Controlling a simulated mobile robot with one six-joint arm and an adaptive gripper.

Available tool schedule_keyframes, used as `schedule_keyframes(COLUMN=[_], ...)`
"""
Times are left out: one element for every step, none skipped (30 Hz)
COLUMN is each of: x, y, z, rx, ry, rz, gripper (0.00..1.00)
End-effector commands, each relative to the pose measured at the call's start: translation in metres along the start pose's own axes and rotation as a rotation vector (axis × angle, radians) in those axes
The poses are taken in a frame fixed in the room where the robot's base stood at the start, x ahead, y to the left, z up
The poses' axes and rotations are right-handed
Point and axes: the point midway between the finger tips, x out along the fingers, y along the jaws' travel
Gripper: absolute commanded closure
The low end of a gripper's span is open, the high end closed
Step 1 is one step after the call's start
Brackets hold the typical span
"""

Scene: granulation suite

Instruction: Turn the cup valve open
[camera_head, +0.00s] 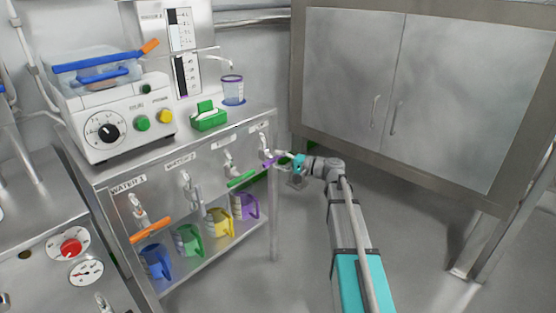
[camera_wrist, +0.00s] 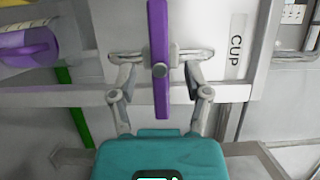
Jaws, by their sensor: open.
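The cup valve's purple lever (camera_head: 269,163) sits at the far right end of the front panel in the head view, below its silver valve body (camera_head: 264,145). In the wrist view the lever (camera_wrist: 158,90) runs up and down the picture, next to the CUP label (camera_wrist: 235,45). My gripper (camera_head: 286,158) is at this lever. In the wrist view my gripper (camera_wrist: 160,58) is open, with one finger on each side of the lever and its pivot. Gaps show between the fingers and the lever. A clear cup (camera_head: 232,91) stands on the bench top under a thin spout.
Other valves line the panel, with a green lever (camera_head: 241,180) and an orange lever (camera_head: 150,230). Blue (camera_head: 156,262), green (camera_head: 188,241), yellow (camera_head: 217,222) and purple (camera_head: 245,206) jugs stand on the shelf below. A steel cabinet (camera_head: 425,95) is at right; floor between is free.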

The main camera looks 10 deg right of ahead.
Motion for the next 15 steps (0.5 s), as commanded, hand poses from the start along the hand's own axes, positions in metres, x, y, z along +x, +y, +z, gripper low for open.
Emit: schedule_keyframes(x=[0.005,0.007,0.010,0.012,0.013,0.015,0.016,0.016,0.017,0.017,0.017,0.017,0.017,0.017,0.017], y=[0.000,0.000,0.000,0.000,0.000,0.000,0.000,0.000,0.000,0.000,0.000,0.000,0.000,0.000,0.000], z=[-0.001,-0.001,-0.001,-0.001,-0.001,0.000,0.000,0.000,0.000,0.000,0.000,0.000,0.000,0.000,0.000], rx=[0.000,0.000,0.000,0.000,0.000,0.000,0.000,0.000,0.000,0.000,0.000,0.000,0.000,0.000,0.000], ry=[0.000,0.000,0.001,0.001,0.000,0.000,0.000,0.000,0.000,0.000,0.000,0.000,0.001,0.001,0.001], rz=[0.000,0.000,0.000,0.000,0.000,0.000,0.000,0.000,0.000,0.000,0.000,0.000,0.000,0.000,0.000], gripper=[0.38,0.38,0.38,0.38,0.38,0.38,0.38,0.38,0.38,0.38,0.38,0.38,0.38,0.38,0.38])
